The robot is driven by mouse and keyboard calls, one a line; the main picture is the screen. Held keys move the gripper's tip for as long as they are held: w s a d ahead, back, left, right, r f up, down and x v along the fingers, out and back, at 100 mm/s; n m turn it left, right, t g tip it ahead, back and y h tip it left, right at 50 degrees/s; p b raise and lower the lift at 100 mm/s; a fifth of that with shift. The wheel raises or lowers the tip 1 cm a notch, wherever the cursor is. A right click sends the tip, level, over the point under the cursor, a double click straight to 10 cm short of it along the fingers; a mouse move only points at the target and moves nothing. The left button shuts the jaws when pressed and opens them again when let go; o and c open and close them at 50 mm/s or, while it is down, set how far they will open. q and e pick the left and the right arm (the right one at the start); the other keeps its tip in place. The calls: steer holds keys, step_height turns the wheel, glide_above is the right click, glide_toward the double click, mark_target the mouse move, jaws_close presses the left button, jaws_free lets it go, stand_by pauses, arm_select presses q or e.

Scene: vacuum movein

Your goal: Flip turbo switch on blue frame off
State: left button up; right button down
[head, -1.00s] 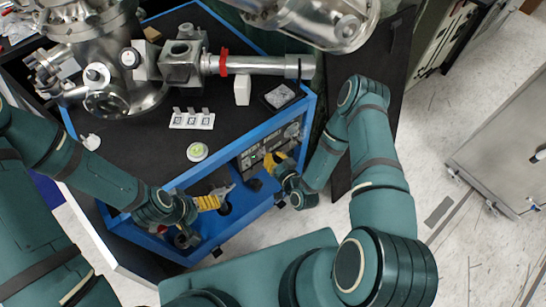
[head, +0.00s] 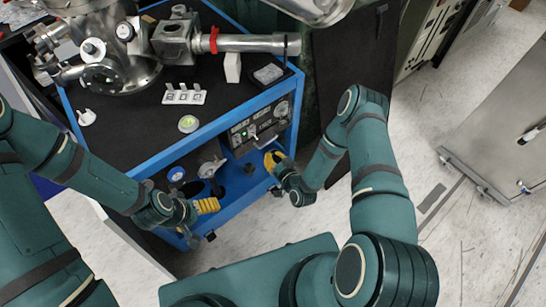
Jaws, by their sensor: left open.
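The blue frame (head: 185,143) carries a dark control panel (head: 262,125) on its front side, with small light labels, a green light and a round dial at its right. A small pale lever, which may be the turbo switch (head: 254,138), shows on the panel; its position is too small to tell. My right gripper (head: 272,160), with yellow fingers, is just below and right of the panel, apart from the lever in the picture; its opening is unclear. My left gripper (head: 212,206), also yellow-fingered, is open in front of the frame's lower left part, below the panel.
Metal vacuum chamber parts (head: 125,50) stand on the black top. A white switch block (head: 184,96) and a round gauge (head: 188,124) sit near its front edge. Pump fittings (head: 210,170) are inside the frame.

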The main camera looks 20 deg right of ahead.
arm_select(q)
steer(key=shift+s, duration=0.5)
arm_select(e)
steer(key=shift+s+f, duration=0.35)
steer(key=shift+s, duration=0.1)
steer(key=s+a+r+g, duration=0.3)
steer(key=s+r+g, duration=0.2)
steer(key=s, duration=0.3)
steer(key=s+a+r+g, duration=0.4)
steer(key=s+r+g, duration=0.2)
steer(key=s+g, duration=0.2)
steer(key=shift+s+n+y, duration=0.3)
steer(key=shift+s+n, duration=0.1)
steer(key=shift+s, duration=0.35)
